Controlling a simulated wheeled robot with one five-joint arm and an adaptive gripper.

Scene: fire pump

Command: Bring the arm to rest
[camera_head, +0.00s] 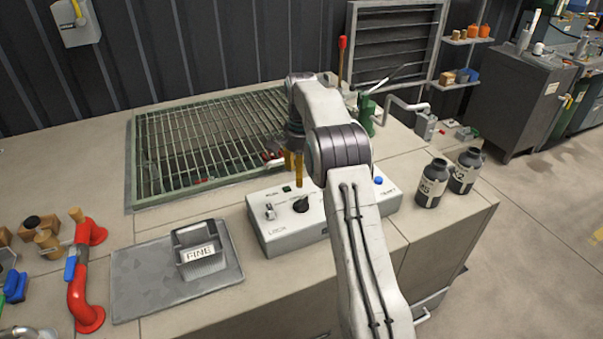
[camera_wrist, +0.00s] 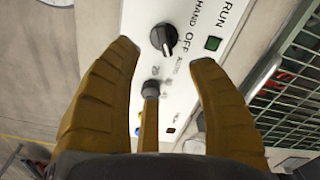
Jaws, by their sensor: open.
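My gripper (camera_head: 295,168) hangs at the end of my white arm, pointing down over the white control box (camera_head: 285,238). In the wrist view my gripper (camera_wrist: 163,58) has its yellow fingers spread apart, with nothing held between them. The black selector knob (camera_head: 300,204) on the box lies just below the fingers in the picture. The knob also shows beyond the fingertips in the wrist view (camera_wrist: 163,38), by the words HAND and OFF. I cannot tell whether a finger touches it. My arm hides part of the box.
A green metal grating (camera_head: 210,145) lies behind the box. Two dark bottles (camera_head: 432,183) stand at the right, near the bench edge.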

